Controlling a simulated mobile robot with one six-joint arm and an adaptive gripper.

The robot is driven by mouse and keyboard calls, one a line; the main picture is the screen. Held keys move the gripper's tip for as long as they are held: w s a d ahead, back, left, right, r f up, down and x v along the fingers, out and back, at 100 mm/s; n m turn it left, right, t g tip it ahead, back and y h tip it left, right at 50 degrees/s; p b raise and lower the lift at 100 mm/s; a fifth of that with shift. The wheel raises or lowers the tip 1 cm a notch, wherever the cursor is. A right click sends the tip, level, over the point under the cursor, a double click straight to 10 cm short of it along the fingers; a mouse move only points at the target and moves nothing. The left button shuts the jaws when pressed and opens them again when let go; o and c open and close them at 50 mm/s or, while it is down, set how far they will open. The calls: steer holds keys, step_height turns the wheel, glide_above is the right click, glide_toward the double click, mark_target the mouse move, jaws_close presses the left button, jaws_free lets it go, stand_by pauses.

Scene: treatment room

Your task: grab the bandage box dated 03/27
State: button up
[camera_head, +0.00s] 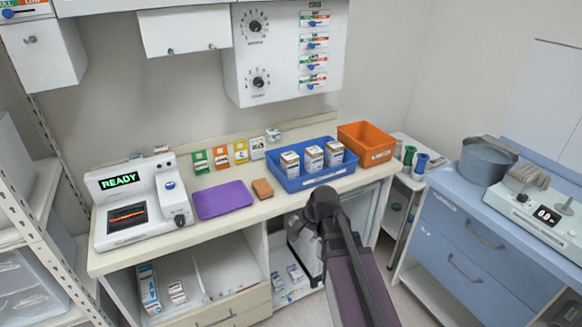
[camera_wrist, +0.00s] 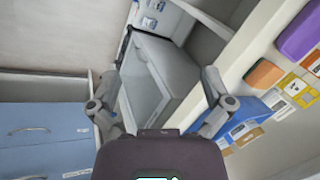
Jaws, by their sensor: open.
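Three white boxes with brown tops, the left (camera_head: 290,166), middle (camera_head: 312,160) and right (camera_head: 334,155), stand upright in a blue bin (camera_head: 318,180) on the counter. Their dates are too small to read, so I cannot tell which one is dated 03/27. My gripper (camera_head: 322,207) is in front of the counter edge, apart from the bin and below it in the head view. In the wrist view my gripper (camera_wrist: 160,78) has its fingers spread with nothing held between them. The blue bin (camera_wrist: 250,108) shows there partly behind the right finger.
An orange bin (camera_head: 366,142) stands right of the blue bin. A purple mat (camera_head: 224,200), a brown block (camera_head: 262,188) and a device reading READY (camera_head: 135,208) are to the left. Small boxes (camera_head: 177,292) lie on lower shelves. A blue cabinet (camera_head: 455,240) stands at right.

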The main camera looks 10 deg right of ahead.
steer(key=w+d+r+m+t+y, duration=0.1)
steer(key=w+r+m+t, duration=0.15)
steer(key=w+m, duration=0.4)
steer(key=w+r+m+t+y, duration=0.1)
steer(key=w+r+m+t, duration=0.15)
steer(key=w+m, duration=0.35)
steer(key=m+t, duration=0.4)
steer(key=m, duration=0.7)
glide_toward(291, 156)
steer(key=shift+p+v, duration=0.3)
steer(key=shift+v, duration=1.2)
steer(key=shift+a+f, duration=0.15)
steer(key=shift+b+x, duration=1.65)
steer(key=shift+x, duration=2.55)
steer(key=shift+b+x, duration=1)
steer(key=shift+x, duration=1.6)
steer(key=shift+w, duration=0.1)
